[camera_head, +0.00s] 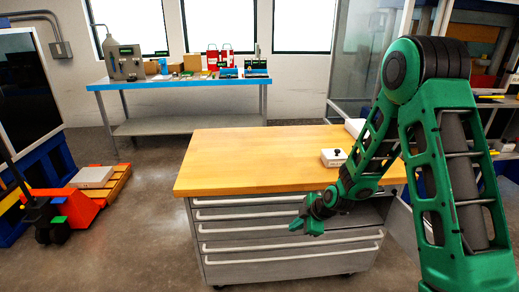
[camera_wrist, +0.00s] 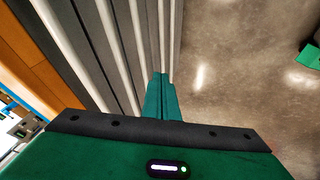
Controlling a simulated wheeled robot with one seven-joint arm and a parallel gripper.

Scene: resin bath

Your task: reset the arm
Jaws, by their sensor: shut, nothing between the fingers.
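My green arm stands at the right in the head view and reaches down to the left. My gripper (camera_head: 298,226) is in front of the upper drawers of a wooden-topped drawer cabinet (camera_head: 240,165). In the wrist view my gripper (camera_wrist: 160,82) shows with its green fingers together and nothing between them. The drawer handles (camera_wrist: 135,50) run close along its left side there. I cannot tell whether it touches the cabinet front.
A small white box (camera_head: 333,158) with a dark knob sits on the cabinet top. A blue-topped bench (camera_head: 180,82) with several items stands behind. An orange pallet jack (camera_head: 85,205) is at the left. Open concrete floor (camera_head: 150,240) lies between it and the cabinet.

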